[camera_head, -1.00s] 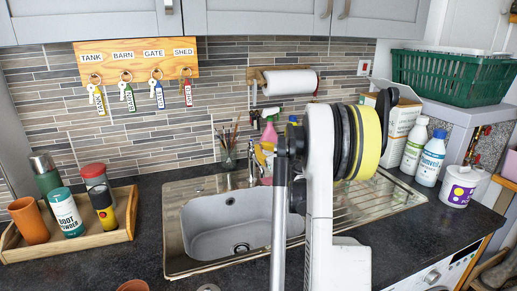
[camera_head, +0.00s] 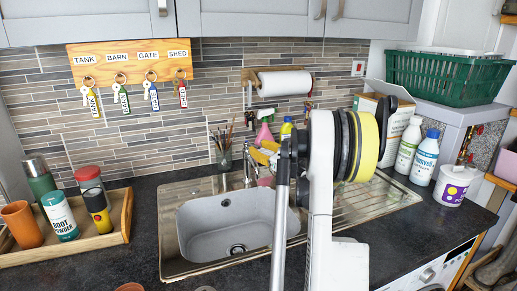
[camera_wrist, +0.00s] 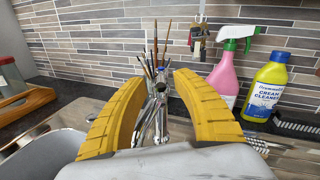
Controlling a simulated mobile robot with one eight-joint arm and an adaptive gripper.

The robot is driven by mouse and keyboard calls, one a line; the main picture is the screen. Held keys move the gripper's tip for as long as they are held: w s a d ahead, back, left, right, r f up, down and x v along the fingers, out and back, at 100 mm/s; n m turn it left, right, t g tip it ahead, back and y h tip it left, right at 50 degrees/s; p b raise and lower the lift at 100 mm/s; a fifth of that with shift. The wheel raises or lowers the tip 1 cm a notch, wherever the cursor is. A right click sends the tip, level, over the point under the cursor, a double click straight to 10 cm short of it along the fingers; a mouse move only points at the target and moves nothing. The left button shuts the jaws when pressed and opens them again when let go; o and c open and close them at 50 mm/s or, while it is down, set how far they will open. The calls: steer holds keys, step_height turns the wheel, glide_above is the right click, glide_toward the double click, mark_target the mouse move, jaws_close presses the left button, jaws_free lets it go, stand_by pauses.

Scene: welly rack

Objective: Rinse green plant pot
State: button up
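No green plant pot can be made out in either view. The grey sink (camera_head: 213,233) is empty, with a drain at its bottom. Behind it stands the chrome tap (camera_head: 247,168), which also shows in the wrist view (camera_wrist: 161,112). My gripper (camera_wrist: 162,82) is open, its two yellow fingers spread wide with nothing between them. It hangs over the back of the sink and faces the tap, which appears in the gap between the fingers. In the head view my arm hides most of the gripper and the right of the sink.
A wooden tray (camera_head: 126,215) at left holds a terracotta pot (camera_head: 22,225), a flask and tins. Brushes in a jar (camera_head: 223,160), a pink spray bottle (camera_wrist: 225,72) and a yellow cleaner bottle (camera_wrist: 266,88) stand behind the sink. White bottles (camera_head: 424,158) are at right.

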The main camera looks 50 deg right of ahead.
steer(key=s+a, duration=0.2)
steer(key=s, duration=0.9)
steer(key=shift+s+a, duration=0.15)
steer(key=shift+s, duration=0.2)
